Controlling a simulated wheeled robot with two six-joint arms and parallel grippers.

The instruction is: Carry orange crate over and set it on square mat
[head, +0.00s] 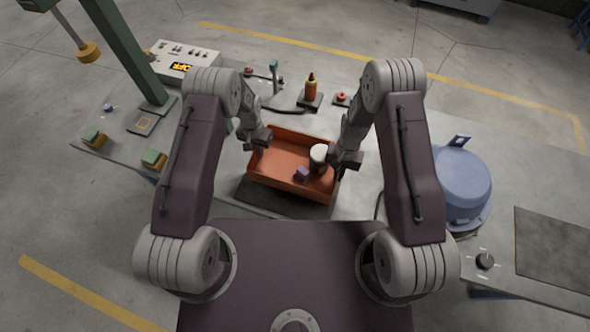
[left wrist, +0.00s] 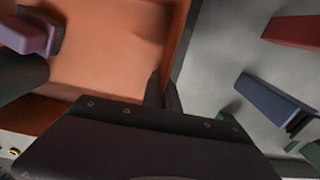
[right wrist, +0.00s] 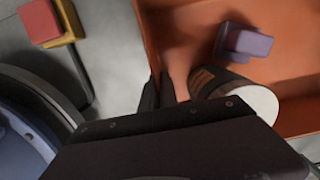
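The orange crate (head: 270,178) is in the middle of the table in the head view, holding a white cylinder with a dark band (head: 318,153) and a small purple block (head: 301,174). My left gripper (head: 262,140) is shut on its left wall; the wall runs between the fingers in the left wrist view (left wrist: 163,88). My right gripper (head: 342,162) is shut on the right wall, also seen in the right wrist view (right wrist: 160,90). One dark mat (head: 265,199) shows under the crate's near side; whether they touch I cannot tell. Another dark mat (head: 555,248) lies far right.
Behind the crate are an orange bottle (head: 311,88) and a red button (head: 341,98). A control box (head: 183,60) and green post (head: 125,50) stand at left.

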